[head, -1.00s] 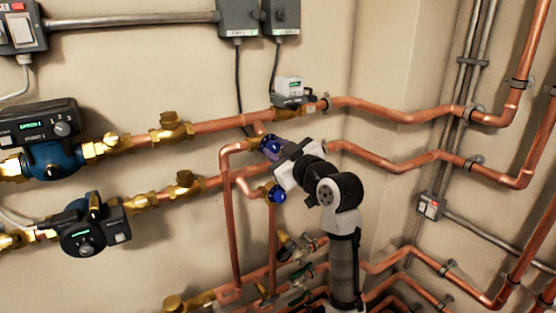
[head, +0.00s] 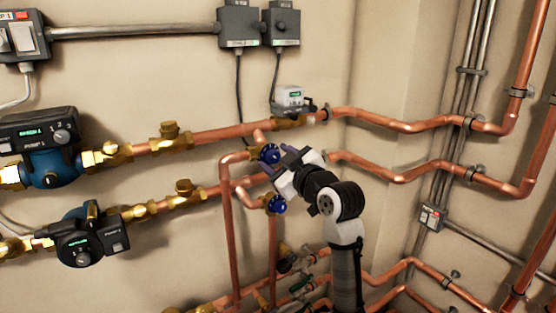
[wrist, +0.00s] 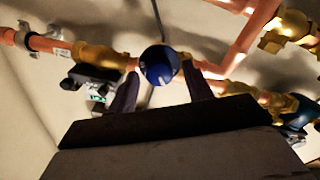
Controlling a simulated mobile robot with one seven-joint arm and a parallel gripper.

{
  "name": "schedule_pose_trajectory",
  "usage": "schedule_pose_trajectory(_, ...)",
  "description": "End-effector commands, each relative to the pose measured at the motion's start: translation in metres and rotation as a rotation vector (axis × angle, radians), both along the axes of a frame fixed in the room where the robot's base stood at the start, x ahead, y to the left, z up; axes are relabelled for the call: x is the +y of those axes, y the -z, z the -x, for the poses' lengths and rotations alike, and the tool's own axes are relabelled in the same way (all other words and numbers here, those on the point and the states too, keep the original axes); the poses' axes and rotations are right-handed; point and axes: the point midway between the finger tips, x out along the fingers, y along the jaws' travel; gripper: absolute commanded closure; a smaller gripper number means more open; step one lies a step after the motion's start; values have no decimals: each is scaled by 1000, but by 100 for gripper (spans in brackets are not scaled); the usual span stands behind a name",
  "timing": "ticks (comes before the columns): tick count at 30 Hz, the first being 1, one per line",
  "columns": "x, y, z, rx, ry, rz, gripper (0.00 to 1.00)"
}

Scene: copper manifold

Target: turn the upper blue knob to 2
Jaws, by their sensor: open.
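The upper blue knob (head: 269,153) sits on a brass valve on the copper pipework, left of my gripper in the head view. The lower blue knob (head: 276,204) is just below it. My gripper (head: 284,164) is open, its fingers pointing at the upper knob. In the wrist view a round blue knob (wrist: 158,66) with a light mark lies between the two finger tips, one finger on each side. I cannot tell whether the fingers touch it. No number on the knob is readable.
Two pumps (head: 48,150) (head: 84,238) hang on the pipes at left. Copper pipes run along the wall behind and below my arm. A small grey device (head: 290,97) sits on the upper pipe. Grey boxes (head: 238,27) are above.

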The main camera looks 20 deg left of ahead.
Motion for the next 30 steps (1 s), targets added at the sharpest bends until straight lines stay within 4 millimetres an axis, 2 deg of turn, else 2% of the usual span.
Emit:
schedule_pose_trajectory(8, -9, 1, 6, -2, 2, -1, 50)
schedule_pose_trajectory(11, -22, 2, 16, -4, 4, -1, 50)
schedule_pose_trajectory(21, -82, 2, 63, -3, 4, -1, 50)
schedule_pose_trajectory(27, -104, 1, 80, -1, 2, -1, 50)
schedule_pose_trajectory(30, -108, 0, 84, 0, 1, 0, 50)
